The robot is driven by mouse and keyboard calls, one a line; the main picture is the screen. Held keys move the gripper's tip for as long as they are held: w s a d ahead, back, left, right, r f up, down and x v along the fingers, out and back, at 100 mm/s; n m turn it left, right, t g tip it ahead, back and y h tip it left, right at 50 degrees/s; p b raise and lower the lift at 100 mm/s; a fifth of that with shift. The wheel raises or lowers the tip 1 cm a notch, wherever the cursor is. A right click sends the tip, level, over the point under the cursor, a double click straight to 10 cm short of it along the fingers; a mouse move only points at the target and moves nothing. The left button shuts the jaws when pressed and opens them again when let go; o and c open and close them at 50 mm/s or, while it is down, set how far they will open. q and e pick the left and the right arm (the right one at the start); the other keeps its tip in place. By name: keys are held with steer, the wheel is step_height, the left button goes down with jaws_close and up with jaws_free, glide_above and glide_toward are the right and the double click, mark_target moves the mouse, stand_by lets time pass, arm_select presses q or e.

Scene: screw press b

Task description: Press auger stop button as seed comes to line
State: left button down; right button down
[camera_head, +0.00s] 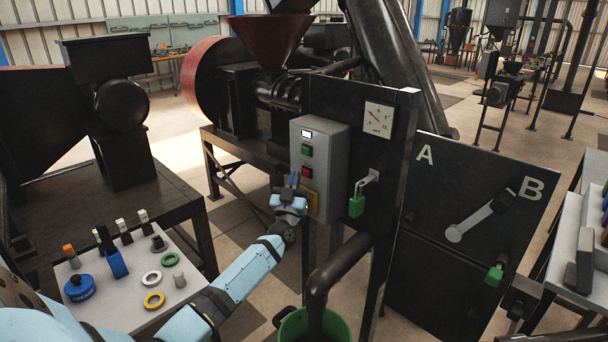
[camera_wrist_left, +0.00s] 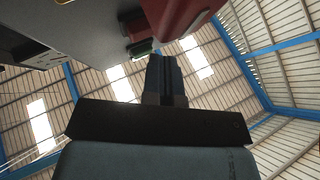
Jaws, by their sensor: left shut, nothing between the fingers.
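A grey control box (camera_head: 328,165) on the dark press panel carries a green button (camera_head: 306,150) above a red button (camera_head: 306,172). My left gripper (camera_head: 293,180) is shut and empty, its fingertips just left of and slightly below the red button in the head view. In the left wrist view the shut fingers (camera_wrist_left: 166,62) point up, with the red button (camera_wrist_left: 182,18) large and close beyond the tips and the green button (camera_wrist_left: 142,47) behind it. Contact cannot be told. A red hopper (camera_head: 268,38) stands above the press; no seed or level line can be made out.
A yellow plate (camera_head: 309,200) sits low on the box. A black pipe (camera_head: 325,275) drops into a green bucket (camera_head: 292,326). A small table (camera_head: 135,300) with loose parts is at left.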

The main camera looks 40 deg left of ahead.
arm_select(q)
steer(key=shift+w, duration=0.1)
steer(key=shift+w, duration=0.35)
steer(key=shift+w, duration=0.4)
stand_by(0.7)
steer(key=shift+s, duration=0.15)
steer(key=shift+s+p, duration=0.45)
steer(key=shift+s, duration=0.3)
steer(key=s+p, duration=0.2)
steer(key=s, duration=0.3)
steer(key=shift+a+p, duration=0.2)
steer(key=shift+p, duration=0.2)
